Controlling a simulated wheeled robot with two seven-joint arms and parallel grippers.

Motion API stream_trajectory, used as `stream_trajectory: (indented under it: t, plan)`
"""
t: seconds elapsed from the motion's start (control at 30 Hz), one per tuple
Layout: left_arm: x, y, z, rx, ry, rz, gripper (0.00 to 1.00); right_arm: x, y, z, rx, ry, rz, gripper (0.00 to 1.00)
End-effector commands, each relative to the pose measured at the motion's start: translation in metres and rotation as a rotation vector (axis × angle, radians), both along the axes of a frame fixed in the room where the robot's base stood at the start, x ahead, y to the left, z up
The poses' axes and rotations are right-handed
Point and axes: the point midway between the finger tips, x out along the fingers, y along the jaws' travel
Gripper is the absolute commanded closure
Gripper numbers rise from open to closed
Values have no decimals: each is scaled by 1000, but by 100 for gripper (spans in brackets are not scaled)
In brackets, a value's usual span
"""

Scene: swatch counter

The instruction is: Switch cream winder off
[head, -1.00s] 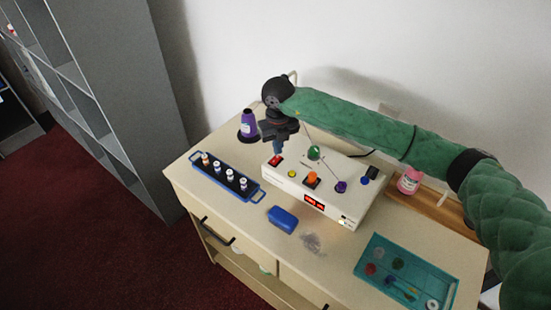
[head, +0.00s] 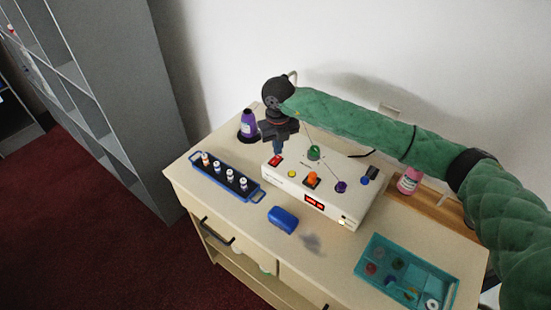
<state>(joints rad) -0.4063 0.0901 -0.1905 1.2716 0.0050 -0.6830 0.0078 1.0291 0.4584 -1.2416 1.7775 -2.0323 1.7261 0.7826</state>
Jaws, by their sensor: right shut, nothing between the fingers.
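The cream winder (head: 325,208) stands on the counter, a box with a lit red display (head: 314,202) on its front. On its top are a red rocker switch (head: 276,160) at the left end, a yellow button (head: 292,174), an orange knob (head: 311,179), a green part (head: 314,153), a purple part (head: 341,186) and a blue part at the right end. My right gripper (head: 278,152) is shut and empty, pointing down at the red switch. Its tips are at or just above the switch; I cannot tell whether they touch. My left gripper is out of view.
A blue rack (head: 262,193) with several small bottles lies left of the winder, a purple cone (head: 248,124) behind it. A blue box (head: 283,219) lies in front. A teal tray (head: 366,262) is at the right. A pink-labelled jar (head: 409,181) stands behind.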

Motion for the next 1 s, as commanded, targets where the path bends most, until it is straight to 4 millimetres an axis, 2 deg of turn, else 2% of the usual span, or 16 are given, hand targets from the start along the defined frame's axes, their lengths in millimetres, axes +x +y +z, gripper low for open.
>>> stream_trajectory:
  t: [1.0]
  plan:
    - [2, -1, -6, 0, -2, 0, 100, 0, 0, -8, 0, 0, 0, 100]
